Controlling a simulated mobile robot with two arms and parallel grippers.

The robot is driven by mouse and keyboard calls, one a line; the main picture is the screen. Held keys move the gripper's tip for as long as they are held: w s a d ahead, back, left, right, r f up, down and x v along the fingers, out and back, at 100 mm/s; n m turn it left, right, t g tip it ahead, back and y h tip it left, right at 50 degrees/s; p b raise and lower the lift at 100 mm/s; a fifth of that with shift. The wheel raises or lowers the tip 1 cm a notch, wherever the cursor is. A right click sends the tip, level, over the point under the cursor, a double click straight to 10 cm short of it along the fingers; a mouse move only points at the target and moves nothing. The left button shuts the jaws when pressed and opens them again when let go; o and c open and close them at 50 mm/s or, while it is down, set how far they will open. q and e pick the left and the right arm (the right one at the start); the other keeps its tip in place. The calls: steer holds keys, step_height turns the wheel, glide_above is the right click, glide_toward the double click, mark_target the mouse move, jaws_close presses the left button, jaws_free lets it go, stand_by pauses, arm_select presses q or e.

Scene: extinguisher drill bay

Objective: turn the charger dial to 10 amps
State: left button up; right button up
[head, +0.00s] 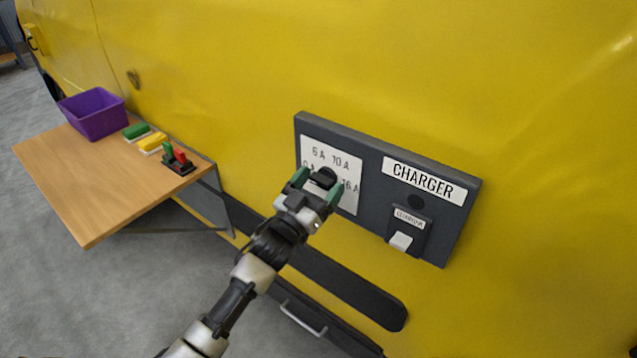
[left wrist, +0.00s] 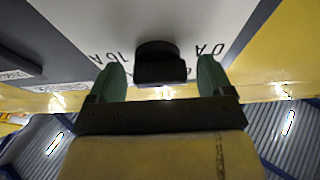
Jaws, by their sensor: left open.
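The charger panel (head: 371,143) is a dark grey box on the yellow wall. Its white dial plate (head: 345,165) carries the marks 6 A, 10 A and 16 A, and one partly hidden mark at the left. The black dial (head: 327,177) sits on this plate; it also shows in the left wrist view (left wrist: 160,65). My left gripper (head: 316,187) is open, with its green fingertips on either side of the dial. In the left wrist view its fingers (left wrist: 160,80) stand apart from the dial, with gaps on both sides. The dial's pointer direction cannot be made out. My right gripper is not in view.
A wooden fold-out table (head: 120,190) at the left holds a purple bin (head: 95,115), green and yellow blocks, and a black holder with red and green pieces (head: 178,160).

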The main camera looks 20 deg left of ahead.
arm_select(q)
steer(key=shift+c, duration=0.8)
steer(key=c, duration=0.8)
steer(key=shift+o, duration=0.2)
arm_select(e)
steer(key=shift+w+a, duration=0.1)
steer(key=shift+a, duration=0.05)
